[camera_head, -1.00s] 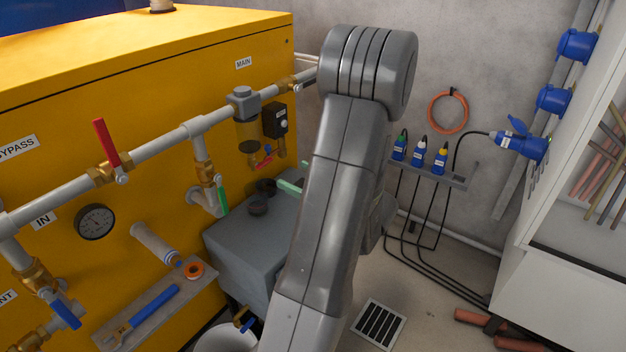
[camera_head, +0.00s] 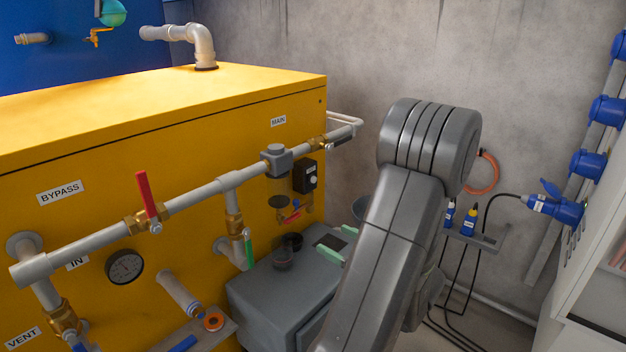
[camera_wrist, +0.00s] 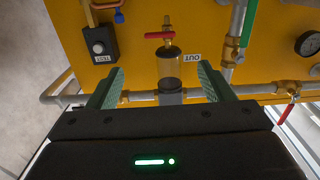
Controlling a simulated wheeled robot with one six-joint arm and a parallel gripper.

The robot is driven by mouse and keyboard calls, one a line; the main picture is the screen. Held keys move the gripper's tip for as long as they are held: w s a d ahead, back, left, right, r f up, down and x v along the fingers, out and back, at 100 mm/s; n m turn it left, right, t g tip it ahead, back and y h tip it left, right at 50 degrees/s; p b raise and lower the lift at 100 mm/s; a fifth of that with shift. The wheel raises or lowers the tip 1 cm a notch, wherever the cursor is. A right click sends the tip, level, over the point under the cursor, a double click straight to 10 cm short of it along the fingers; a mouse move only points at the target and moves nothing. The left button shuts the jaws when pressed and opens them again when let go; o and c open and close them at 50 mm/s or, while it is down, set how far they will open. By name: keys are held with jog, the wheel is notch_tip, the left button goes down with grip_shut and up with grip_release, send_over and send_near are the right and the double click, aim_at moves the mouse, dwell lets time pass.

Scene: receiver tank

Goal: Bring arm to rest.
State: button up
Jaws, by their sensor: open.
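My grey arm rises from the bottom of the head view to a rounded joint, bent beside the yellow tank cabinet (camera_head: 110,150). My gripper (camera_wrist: 158,76) is open in the wrist view, its two green-padded fingers apart with nothing held between them. Beyond the gap, in an upside-down view, are a clear filter bowl (camera_wrist: 171,70) and the grey main pipe (camera_wrist: 140,97). I cannot tell whether the fingers touch anything. In the head view my arm hides most of the gripper.
A grey box (camera_head: 275,300) stands below the filter. Blue sockets (camera_head: 588,164) and a connector shelf (camera_head: 485,238) line the right. Bare wall (camera_head: 350,50) is behind.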

aim_at(295, 218)
jog(key=b+x, duration=0.2)
jog(key=x, duration=1.1)
jog(key=shift+w+a+b, duration=0.25)
jog(key=shift+b, duration=0.05)
jog(key=shift+s+d, duration=0.1)
